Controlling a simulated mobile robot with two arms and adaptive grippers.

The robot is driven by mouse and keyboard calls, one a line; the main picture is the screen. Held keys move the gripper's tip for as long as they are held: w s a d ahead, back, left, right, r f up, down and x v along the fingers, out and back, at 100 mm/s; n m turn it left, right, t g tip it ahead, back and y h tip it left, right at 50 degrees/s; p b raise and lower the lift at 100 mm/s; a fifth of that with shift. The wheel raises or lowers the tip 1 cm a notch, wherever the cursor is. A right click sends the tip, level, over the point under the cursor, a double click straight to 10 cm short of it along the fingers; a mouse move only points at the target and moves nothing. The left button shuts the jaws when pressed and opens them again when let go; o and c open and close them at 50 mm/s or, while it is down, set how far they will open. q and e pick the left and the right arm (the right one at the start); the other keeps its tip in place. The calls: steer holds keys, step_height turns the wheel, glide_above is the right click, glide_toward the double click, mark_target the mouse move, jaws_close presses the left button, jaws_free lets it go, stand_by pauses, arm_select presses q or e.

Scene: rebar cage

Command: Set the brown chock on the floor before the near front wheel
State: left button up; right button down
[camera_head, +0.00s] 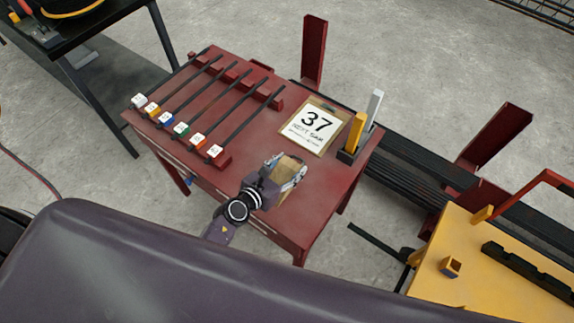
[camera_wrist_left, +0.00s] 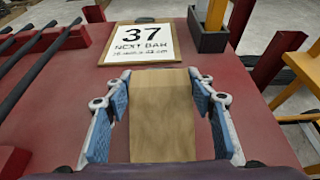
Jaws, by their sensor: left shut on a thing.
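The brown chock (camera_wrist_left: 160,115) sits between the two blue-padded fingers of my left gripper (camera_wrist_left: 161,92), which is shut on it. The chock looks like a light wooden block and also shows in the head view (camera_head: 286,168). My left gripper (camera_head: 284,172) is over the front right part of the red table, and I cannot tell whether the chock touches the tabletop. I cannot make out the near front wheel in either view. My right gripper is not in view.
The red table (camera_head: 240,155) bears several dark bars with numbered white blocks, a card reading 37 (camera_head: 314,126) and a dark holder (camera_head: 347,156) with upright sticks. A yellow machine (camera_head: 440,285) stands at right.

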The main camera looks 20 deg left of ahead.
arm_select(q)
steer(key=shift+s+d+r, duration=0.1)
steer(key=shift+d, duration=0.1)
steer(key=o, duration=1)
steer(key=shift+d, duration=0.1)
steer(key=shift+c, duration=0.2)
steer(key=o, duration=0.4)
steer(key=shift+f, duration=0.2)
steer(key=shift+c, duration=0.2)
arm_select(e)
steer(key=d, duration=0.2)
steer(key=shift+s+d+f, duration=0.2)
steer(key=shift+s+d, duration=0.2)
